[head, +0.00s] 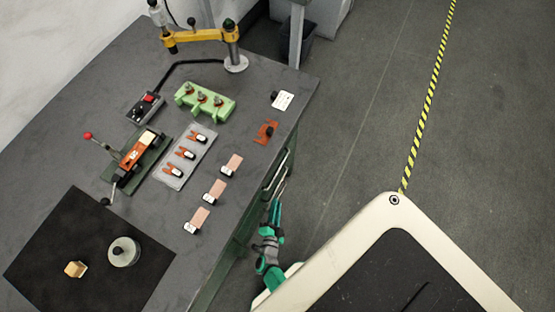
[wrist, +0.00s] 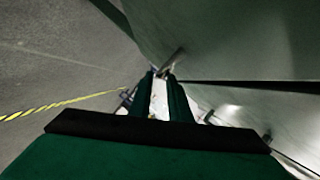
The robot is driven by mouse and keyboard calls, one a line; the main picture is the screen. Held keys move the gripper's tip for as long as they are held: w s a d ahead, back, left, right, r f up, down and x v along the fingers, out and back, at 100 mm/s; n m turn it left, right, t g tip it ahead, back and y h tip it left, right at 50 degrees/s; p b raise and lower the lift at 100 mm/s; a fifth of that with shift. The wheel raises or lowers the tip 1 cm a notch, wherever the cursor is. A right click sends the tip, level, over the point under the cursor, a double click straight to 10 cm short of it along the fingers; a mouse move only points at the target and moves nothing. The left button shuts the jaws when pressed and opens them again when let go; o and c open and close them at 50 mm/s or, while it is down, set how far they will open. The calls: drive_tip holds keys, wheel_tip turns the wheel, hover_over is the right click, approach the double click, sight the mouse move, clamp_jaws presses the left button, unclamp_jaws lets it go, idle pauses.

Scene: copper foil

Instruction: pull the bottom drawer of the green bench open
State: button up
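The green bench (head: 232,243) stands at the left in the head view, its drawer side facing right, seen steeply from above. Pale bar handles (head: 283,166) show along that side. The bottom drawer's front cannot be made out in the head view. My gripper (head: 277,203) is low beside this side, pointing along the bench. In the wrist view, my gripper's two green fingers (wrist: 161,75) stand apart with a gap between them. A thin metal bar (wrist: 174,58) lies at the fingertips; whether it touches them is unclear. Grey-green panels (wrist: 240,45) with a dark seam fill the right.
The benchtop (head: 75,165) carries a toggle clamp fixture, a green block, a tray of parts, copper pieces and a black mat (head: 50,255). Open grey floor (head: 350,130) lies right of the bench, with a yellow-black floor stripe (head: 428,100). A dark bin (head: 296,48) stands behind.

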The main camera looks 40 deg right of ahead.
sight(278, 197)
drive_tip(key=x, duration=0.5)
drive_tip(key=shift+s+d+f, duration=0.1)
drive_tip(key=shift+s+d, duration=0.05)
drive_tip(key=shift+d, duration=0.1)
drive_tip(key=shift+c, duration=0.3)
clamp_jaws()
